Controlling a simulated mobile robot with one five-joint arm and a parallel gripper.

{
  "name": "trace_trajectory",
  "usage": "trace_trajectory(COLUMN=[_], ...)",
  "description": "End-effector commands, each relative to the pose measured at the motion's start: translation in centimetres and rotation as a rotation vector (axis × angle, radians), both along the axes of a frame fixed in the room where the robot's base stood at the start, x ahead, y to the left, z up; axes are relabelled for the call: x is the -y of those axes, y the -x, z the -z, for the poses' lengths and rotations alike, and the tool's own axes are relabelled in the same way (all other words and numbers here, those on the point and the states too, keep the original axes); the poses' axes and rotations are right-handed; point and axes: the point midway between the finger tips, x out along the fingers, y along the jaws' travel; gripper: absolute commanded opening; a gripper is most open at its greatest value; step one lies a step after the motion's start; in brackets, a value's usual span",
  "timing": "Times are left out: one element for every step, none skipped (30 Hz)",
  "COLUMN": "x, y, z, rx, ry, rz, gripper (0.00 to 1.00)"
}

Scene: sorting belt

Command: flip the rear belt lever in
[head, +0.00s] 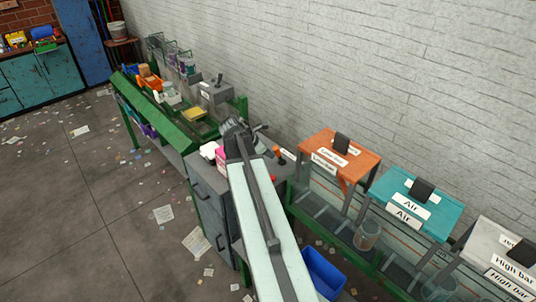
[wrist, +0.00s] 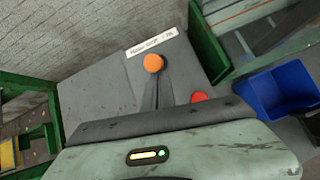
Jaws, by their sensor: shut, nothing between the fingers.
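An orange-knobbed lever (head: 279,152) stands on the grey cabinet top beside my arm. In the wrist view the orange knob (wrist: 153,63) sits on a thin dark stem in a slot, with a white label behind it; the print is too blurred to read surely. A red button (wrist: 199,97) is right of the stem. A second lever with a dark knob (head: 219,77) is on a grey box at the belt. I cannot tell which one is the rear belt lever. My gripper (head: 243,129) is shut and empty, left of the orange knob and apart from it.
A green-framed belt (head: 172,118) with bins and parts runs back left. Right along the wall are orange (head: 342,152), teal (head: 420,203) and pale (head: 500,252) labelled stands. A blue bin (head: 323,272) is on the floor. The littered floor at left is open.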

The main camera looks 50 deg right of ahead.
Motion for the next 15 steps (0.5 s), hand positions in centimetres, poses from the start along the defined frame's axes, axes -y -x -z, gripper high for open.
trace_trajectory(x=[-0.3, -0.3, -0.3, -0.3, -0.2, -0.1, 0.0, 0.1, 0.3, 0.5, 0.7, 1.0, 1.3, 1.6, 2.0], y=[-0.1, -0.1, -0.1, -0.1, -0.1, -0.1, -0.1, -0.1, -0.1, -0.1, -0.1, -0.1, -0.1, -0.1, -0.1], z=[-0.1, -0.1, -0.2, -0.3, -0.4, -0.6, -0.7, -0.9, -1.1, -1.3, -1.5, -1.7, -1.9, -2.1, -2.3], rx=[0.000, 0.000, 0.000, 0.000, 0.000, 0.002, 0.002, 0.002, 0.003, 0.005, 0.006, 0.009, 0.010, 0.012, 0.014], ry=[-0.002, -0.005, -0.009, -0.014, -0.022, -0.034, -0.044, -0.056, -0.076, -0.092, -0.110, -0.138, -0.160, -0.183, -0.216], rz=[-0.002, -0.003, -0.003, -0.002, -0.002, -0.001, -0.001, 0.000, 0.000, 0.001, 0.001, 0.002, 0.001, 0.002, 0.002], gripper=[0.00, 0.00, 0.00, 0.00, 0.00, 0.00, 0.00, 0.00, 0.00, 0.00, 0.00, 0.00, 0.00, 0.00, 0.00])
